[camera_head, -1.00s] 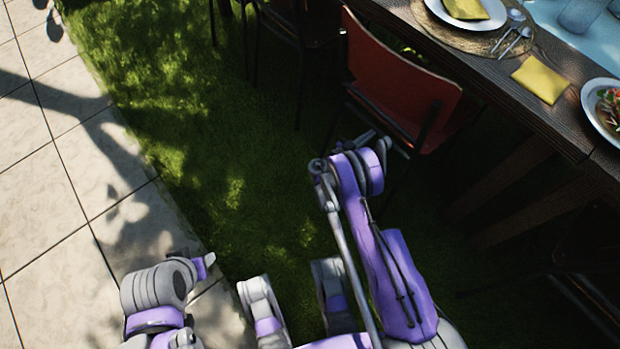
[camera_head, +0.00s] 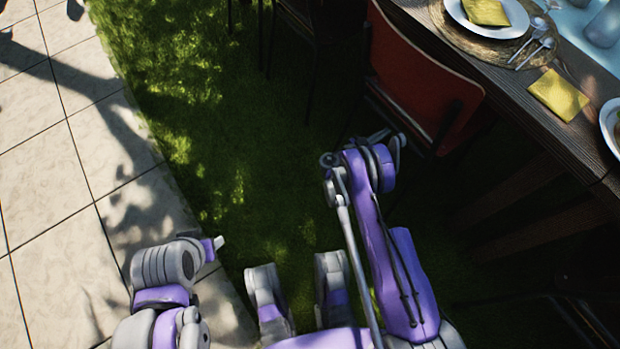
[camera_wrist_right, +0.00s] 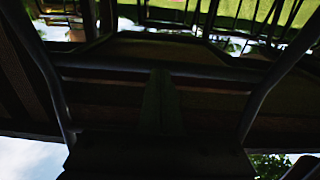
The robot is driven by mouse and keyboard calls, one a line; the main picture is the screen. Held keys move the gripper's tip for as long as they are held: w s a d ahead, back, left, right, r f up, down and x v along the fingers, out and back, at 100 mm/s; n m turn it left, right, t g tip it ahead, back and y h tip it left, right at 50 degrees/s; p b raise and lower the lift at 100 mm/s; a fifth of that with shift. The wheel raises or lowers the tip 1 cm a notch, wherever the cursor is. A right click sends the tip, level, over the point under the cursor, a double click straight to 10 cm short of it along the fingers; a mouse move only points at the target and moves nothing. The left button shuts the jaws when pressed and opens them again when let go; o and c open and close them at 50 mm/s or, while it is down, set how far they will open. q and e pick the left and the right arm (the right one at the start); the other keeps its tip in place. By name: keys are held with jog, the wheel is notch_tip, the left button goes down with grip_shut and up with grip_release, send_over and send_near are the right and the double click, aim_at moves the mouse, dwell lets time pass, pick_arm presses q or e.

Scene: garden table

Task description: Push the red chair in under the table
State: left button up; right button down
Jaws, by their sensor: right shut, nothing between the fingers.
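The red chair (camera_head: 425,82) stands at the table (camera_head: 500,85), its red backrest showing at the table's near edge. Its legs and seat are mostly lost in shadow in the head view. My right gripper (camera_head: 392,140) is at the chair's near lower side; I cannot tell if it touches. In the dark, upside-down right wrist view, the shut, empty right gripper (camera_wrist_right: 162,105) shows faintly before dark crossbars and tubes. My left arm is at the lower left, with a small tip I take for the left gripper (camera_head: 217,243); its fingers are unclear.
A dark chair (camera_head: 315,40) stands left of the red one. On the table are a plate (camera_head: 487,14) on a woven mat, cutlery and a yellow napkin (camera_head: 558,95). Open grass (camera_head: 190,100) lies left, then paving (camera_head: 60,160).

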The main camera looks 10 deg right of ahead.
jog(key=v, duration=0.9)
